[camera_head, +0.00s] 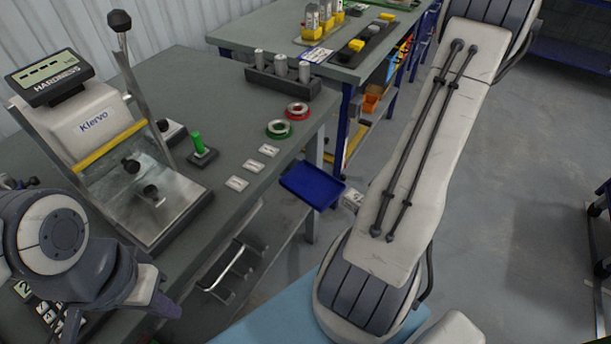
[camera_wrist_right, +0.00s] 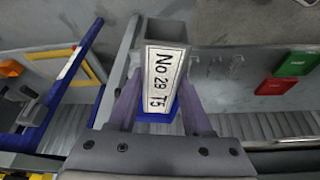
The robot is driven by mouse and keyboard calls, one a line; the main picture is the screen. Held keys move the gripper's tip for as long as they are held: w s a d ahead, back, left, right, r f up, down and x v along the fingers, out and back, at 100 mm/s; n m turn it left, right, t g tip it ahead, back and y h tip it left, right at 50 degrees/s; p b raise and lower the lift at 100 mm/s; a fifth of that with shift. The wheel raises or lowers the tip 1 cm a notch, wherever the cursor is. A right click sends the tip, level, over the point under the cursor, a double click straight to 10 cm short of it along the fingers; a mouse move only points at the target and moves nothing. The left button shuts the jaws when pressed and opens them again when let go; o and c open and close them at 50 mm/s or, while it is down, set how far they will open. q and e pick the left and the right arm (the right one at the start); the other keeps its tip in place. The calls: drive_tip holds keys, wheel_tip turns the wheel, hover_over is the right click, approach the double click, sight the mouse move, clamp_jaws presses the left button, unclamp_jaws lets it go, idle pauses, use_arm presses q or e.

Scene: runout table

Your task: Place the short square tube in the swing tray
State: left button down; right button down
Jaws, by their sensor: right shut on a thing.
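The short square tube (camera_wrist_right: 165,32) is grey and hollow, with a white label reading "No 29 T5". My right gripper (camera_wrist_right: 160,92) is shut on it, one finger on each side, in the right wrist view. In the head view my right arm hides that gripper. The blue swing tray (camera_head: 312,186) sticks out past the bench's right edge and looks empty where it shows. A blue patch behind the tube in the wrist view (camera_wrist_right: 158,116) looks like this tray; the height gap is unclear. My left gripper (camera_head: 163,298) is at lower left, its opening unclear.
The grey bench (camera_head: 240,205) carries a hardness tester (camera_head: 110,150), a green ring (camera_head: 278,129), a red ring (camera_head: 297,111) and a block with several grey cylinders (camera_head: 282,78). A second table (camera_head: 345,70) stands behind. Open floor (camera_head: 500,200) lies to the right.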

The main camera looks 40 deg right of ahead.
drive_tip(key=p, duration=0.1)
approach(309, 183)
drive_tip(key=shift+w+a+f, duration=0.1)
drive_tip(key=shift+a+f, duration=0.05)
drive_tip(key=shift+f, duration=0.8)
drive_tip(key=shift+w+a, duration=0.2)
drive_tip(key=shift+w, duration=0.65)
wheel_tip(309, 183, down, 4)
drive_tip(key=shift+w+r+b, duration=0.1)
drive_tip(key=shift+w+b, duration=0.05)
drive_tip(key=shift+b, duration=1.1)
drive_tip(key=shift+r, duration=0.1)
drive_tip(key=shift+c, duration=1.6)
unclamp_jaws()
